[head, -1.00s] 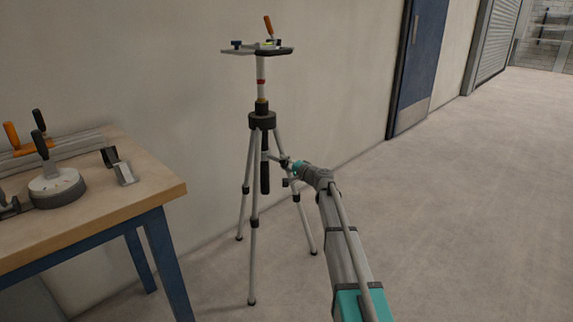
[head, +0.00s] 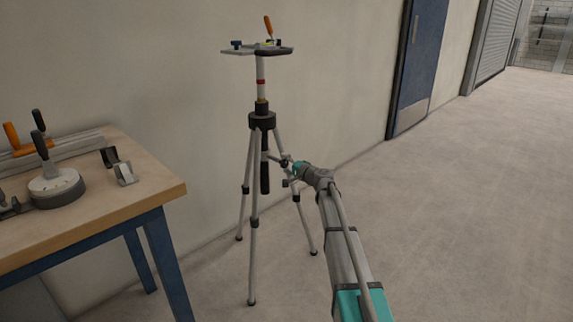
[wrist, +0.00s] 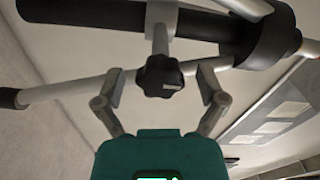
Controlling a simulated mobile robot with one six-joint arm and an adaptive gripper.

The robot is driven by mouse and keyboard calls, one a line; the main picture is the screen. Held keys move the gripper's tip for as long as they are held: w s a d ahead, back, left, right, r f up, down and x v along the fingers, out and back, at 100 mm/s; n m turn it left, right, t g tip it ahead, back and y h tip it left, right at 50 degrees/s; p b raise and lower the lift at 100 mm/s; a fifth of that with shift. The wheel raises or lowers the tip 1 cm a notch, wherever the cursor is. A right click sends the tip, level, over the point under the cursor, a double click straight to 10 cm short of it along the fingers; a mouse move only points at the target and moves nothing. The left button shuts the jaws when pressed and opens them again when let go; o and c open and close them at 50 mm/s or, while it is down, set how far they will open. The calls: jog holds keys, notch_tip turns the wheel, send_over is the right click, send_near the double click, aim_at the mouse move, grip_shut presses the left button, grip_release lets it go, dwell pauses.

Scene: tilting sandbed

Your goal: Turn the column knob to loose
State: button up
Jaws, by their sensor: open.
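The tripod's column (head: 261,90) stands upright by the wall, with a red band and a small platform on top. In the wrist view, the black lobed column knob (wrist: 163,77) sits on a short grey stem, with a small pale mark on its face. My gripper (wrist: 160,80) is open, one finger on each side of the knob. I see gaps between both fingers and the knob; the exact depth of the tips is unclear. In the head view, my gripper (head: 287,163) is beside the tripod's upper legs, and the knob is too small to make out there.
Tripod legs (head: 253,215) spread around the column close to my gripper. A workbench (head: 150,190) with clamps and a round base stands at the left. The platform (head: 240,51) carries a clamp with an orange handle. The floor at right is clear.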

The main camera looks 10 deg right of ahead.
jog(key=shift+v, duration=0.9)
jog(key=v, duration=1)
jog(key=shift+s, duration=0.1)
jog(key=s+a+f+n+g+h+p, duration=0.1)
jog(key=s+a+f+n+g+p, duration=0.3)
jog(key=s, duration=0.5)
jog(key=s+a+f+n+g+h+p, duration=0.1)
jog(key=s+a+f+n+g+h, duration=0.15)
jog(key=s+a+g, duration=0.4)
jog(key=s+d+f+n+g+h+p, duration=0.15)
jog(key=s+h, duration=0.25)
jog(key=s, duration=0.7)
jog(key=s+d+f+n+g+h+p, duration=0.1)
jog(key=s+d+g+h+p, duration=0.2)
jog(key=s, duration=0.7)
notch_tip(320, 180, up, 37)
jog(key=p, duration=3.7)
jog(key=shift+w+a+r+p, duration=0.2)
jog(key=shift+a+p, duration=0.05)
jog(key=shift+p, duration=0.05)
